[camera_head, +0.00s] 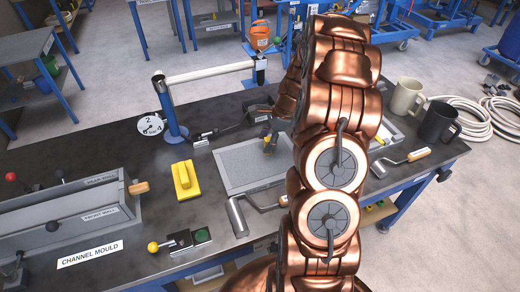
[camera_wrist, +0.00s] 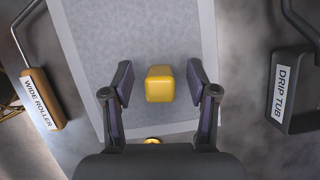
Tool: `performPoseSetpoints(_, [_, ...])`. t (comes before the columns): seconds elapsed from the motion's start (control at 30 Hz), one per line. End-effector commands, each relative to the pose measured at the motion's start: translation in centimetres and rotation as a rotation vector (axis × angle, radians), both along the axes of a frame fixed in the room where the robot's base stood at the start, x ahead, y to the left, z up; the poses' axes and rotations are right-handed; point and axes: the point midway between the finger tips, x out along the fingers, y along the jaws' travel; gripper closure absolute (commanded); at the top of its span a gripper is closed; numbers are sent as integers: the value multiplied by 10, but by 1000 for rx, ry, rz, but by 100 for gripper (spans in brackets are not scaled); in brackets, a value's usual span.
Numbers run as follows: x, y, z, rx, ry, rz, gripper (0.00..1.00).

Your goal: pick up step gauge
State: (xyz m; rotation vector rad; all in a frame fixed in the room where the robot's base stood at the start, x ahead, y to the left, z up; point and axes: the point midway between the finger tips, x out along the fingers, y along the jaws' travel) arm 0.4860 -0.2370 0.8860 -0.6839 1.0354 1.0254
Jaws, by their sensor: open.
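A small yellow block (camera_wrist: 160,84), which appears to be the step gauge, sits over the grey panel (camera_wrist: 95,40) in the wrist view. No label shows on it. My gripper (camera_wrist: 160,88) is open, with one dark finger on each side of the block and a visible gap on both sides. I cannot tell the height of the fingertips against the block. A small round golden part (camera_wrist: 152,140) shows just below the block, partly hidden by my gripper's body. In the head view, my gripper (camera_head: 270,142) is over the grey panel (camera_head: 240,165), and my arm hides its right side.
The wide roller (camera_wrist: 43,100) lies left and the drip tub (camera_wrist: 291,90) right in the wrist view.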

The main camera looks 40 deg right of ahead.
Motion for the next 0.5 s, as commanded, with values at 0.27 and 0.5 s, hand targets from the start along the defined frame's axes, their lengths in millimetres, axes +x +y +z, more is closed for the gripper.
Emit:
performPoseSetpoints(0.27, [2,6,-15,0,0,0,42])
performPoseSetpoints(0.5, [2,6,-15,0,-1,0,56])
